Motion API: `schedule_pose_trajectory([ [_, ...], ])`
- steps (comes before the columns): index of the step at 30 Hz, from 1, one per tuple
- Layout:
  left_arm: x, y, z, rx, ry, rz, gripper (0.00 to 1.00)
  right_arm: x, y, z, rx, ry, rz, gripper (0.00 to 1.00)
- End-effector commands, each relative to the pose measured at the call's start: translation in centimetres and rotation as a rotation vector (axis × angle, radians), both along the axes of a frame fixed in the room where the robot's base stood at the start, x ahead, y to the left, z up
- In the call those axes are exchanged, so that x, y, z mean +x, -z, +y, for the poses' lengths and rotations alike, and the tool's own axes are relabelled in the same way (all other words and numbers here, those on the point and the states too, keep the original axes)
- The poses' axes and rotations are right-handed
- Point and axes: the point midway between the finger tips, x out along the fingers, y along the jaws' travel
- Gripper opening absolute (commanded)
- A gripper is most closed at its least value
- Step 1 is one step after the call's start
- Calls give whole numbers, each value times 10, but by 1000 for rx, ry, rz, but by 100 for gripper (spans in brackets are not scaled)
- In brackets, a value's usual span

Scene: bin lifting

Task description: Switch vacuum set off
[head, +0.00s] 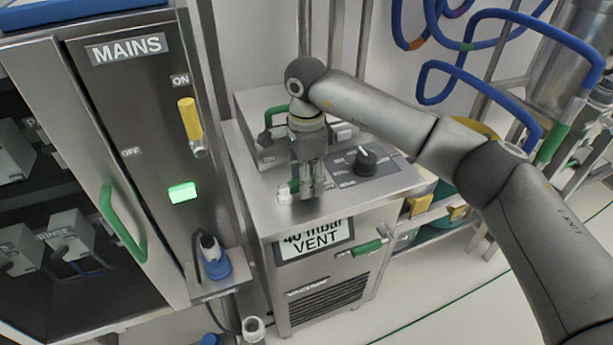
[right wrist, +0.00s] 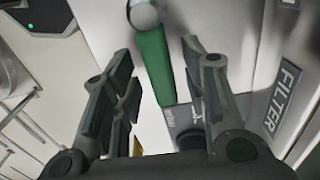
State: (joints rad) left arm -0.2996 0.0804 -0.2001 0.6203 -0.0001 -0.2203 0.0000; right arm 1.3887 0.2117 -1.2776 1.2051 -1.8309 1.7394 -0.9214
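The vacuum set is a steel cabinet (head: 400,180) with a "40 mbar VENT" plate on its front. A black rotary knob (head: 366,159) sits on its top panel, and an "ON" label shows at the top's left. My right gripper (head: 312,192) points down over the top panel, left of the knob, beside a small green part with a white end (head: 285,195). In the right wrist view the fingers (right wrist: 160,100) are apart, with a green handle (right wrist: 152,62) showing between them in the picture. I cannot tell whether they touch it. My left gripper is out of view.
The mains cabinet (head: 130,110) stands close on the left, with a yellow-handled lever (head: 190,120), a lit green indicator (head: 182,193) and a green door handle (head: 122,222). A blue hose (head: 440,80) hangs at the upper right.

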Motion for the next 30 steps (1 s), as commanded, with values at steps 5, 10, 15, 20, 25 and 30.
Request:
schedule_pose_trajectory([
  [5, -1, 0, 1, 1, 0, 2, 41, 0, 0, 0, 0, -2, 0, 41],
  [10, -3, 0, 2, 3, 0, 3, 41, 0, -10, 0, 1, -3, -3, 41],
  [15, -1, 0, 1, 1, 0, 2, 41, 1, -41, 1, 1, -2, -6, 41],
  [20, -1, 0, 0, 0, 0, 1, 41, 1, -76, 0, 0, -2, -4, 41],
  [25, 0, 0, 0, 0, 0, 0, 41, 1, -104, 0, 0, -1, -2, 41],
  [30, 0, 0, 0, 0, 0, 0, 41, 0, -118, 0, 0, -1, 0, 41],
])
